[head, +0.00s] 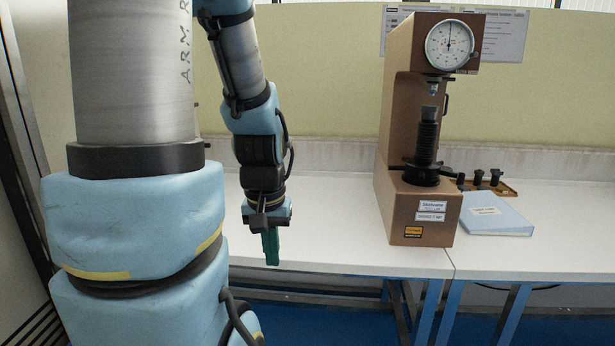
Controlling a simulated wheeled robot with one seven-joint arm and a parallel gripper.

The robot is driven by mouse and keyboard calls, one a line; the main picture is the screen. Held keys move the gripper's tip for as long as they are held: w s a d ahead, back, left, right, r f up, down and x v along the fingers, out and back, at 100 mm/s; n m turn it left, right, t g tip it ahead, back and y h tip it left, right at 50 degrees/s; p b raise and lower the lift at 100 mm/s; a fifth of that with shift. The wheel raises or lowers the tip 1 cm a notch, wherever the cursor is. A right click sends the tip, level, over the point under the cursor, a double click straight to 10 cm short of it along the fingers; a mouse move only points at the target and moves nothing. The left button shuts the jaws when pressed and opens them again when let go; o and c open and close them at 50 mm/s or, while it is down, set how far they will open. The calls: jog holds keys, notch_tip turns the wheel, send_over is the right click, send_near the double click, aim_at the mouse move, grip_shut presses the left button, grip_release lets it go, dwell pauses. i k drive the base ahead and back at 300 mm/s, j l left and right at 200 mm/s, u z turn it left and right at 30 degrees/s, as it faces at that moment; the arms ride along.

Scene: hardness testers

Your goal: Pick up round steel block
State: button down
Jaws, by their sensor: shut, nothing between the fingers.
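My gripper (270,246) hangs pointing down over the white bench, left of the brown hardness tester (415,215). Its green fingers are together and hold nothing. A small grey cylindrical piece (429,113) sits on top of the tester's black screw column (426,145), below the indenter (433,88). I cannot tell whether this piece is the round steel block or part of the anvil. No other round steel block can be made out. My gripper is well apart from the tester.
A dial gauge (449,45) tops the tester. Small black pieces stand on a brown tray (508,190) to its right, behind a pale blue folder (495,214). The white bench (335,225) is clear between my gripper and the tester. A wall stands behind.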

aim_at(429, 109)
jog(key=u, duration=0.95)
jog(key=k+l+u, duration=0.15)
jog(key=l+u, duration=0.25)
jog(key=k+l+u, duration=0.2)
jog(key=l+u, duration=0.2)
jog(key=k+l+u, duration=0.25)
jog(key=u, duration=0.2)
jog(key=k+l+u, duration=0.4)
jog(key=i+j, duration=0.1)
